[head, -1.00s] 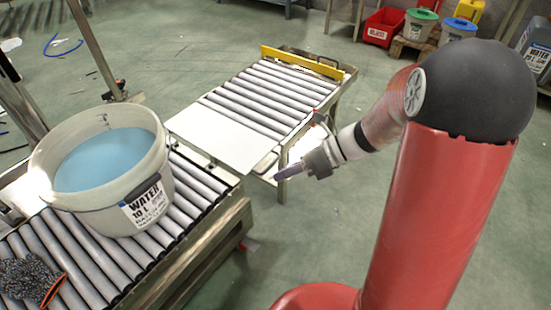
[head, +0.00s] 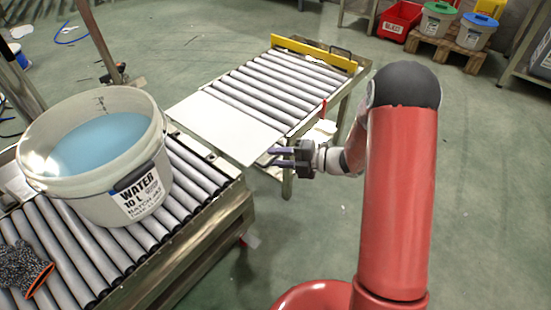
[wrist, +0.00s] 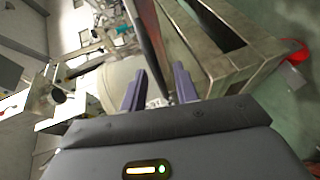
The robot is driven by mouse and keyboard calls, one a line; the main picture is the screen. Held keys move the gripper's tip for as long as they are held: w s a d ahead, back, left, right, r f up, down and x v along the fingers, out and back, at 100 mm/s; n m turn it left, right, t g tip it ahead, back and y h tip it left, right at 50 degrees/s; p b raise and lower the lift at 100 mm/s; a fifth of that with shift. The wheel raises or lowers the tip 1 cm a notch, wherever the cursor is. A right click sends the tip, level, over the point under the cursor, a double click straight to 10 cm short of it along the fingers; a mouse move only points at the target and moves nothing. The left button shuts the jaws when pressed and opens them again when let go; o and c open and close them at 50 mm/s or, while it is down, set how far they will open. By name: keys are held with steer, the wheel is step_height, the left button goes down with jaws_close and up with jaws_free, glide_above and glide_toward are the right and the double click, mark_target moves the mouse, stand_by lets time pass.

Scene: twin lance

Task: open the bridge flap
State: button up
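The bridge flap (head: 225,125) is a pale flat plate. It lies level across the gap between the near and far roller conveyors. My gripper (head: 270,157) is at the flap's right edge, near its front right corner, with its purple fingers pointing left. In the wrist view the two fingers (wrist: 158,92) stand apart, and a thin dark edge (wrist: 150,40), which looks like the flap seen edge-on, runs between them. I cannot tell whether either finger touches it. The flap's underside is hidden in the head view.
A bucket of blue water (head: 105,160) stands on the near conveyor (head: 195,215), left of the flap. A glove (head: 22,268) lies at the front left. The far conveyor (head: 280,85) is empty, with a yellow bar (head: 313,53) at its end.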

steer(key=shift+w+a, duration=0.1)
steer(key=shift+a, duration=0.35)
steer(key=shift+c, duration=0.4)
jaws_close()
step_height(320, 180, up, 2)
steer(key=m+p, duration=0.1)
steer(key=p, duration=0.4)
steer(key=shift+y, duration=0.4)
steer(key=m+p, duration=0.1)
steer(key=p, duration=0.1)
steer(key=shift+w+d+r+y+p, duration=0.1)
steer(key=shift+r+y+p, duration=0.2)
steer(key=shift+r, duration=0.1)
steer(key=shift+w+r+m+p, duration=0.1)
steer(key=shift+r+m+p, duration=0.05)
steer(key=shift+m+p, duration=0.5)
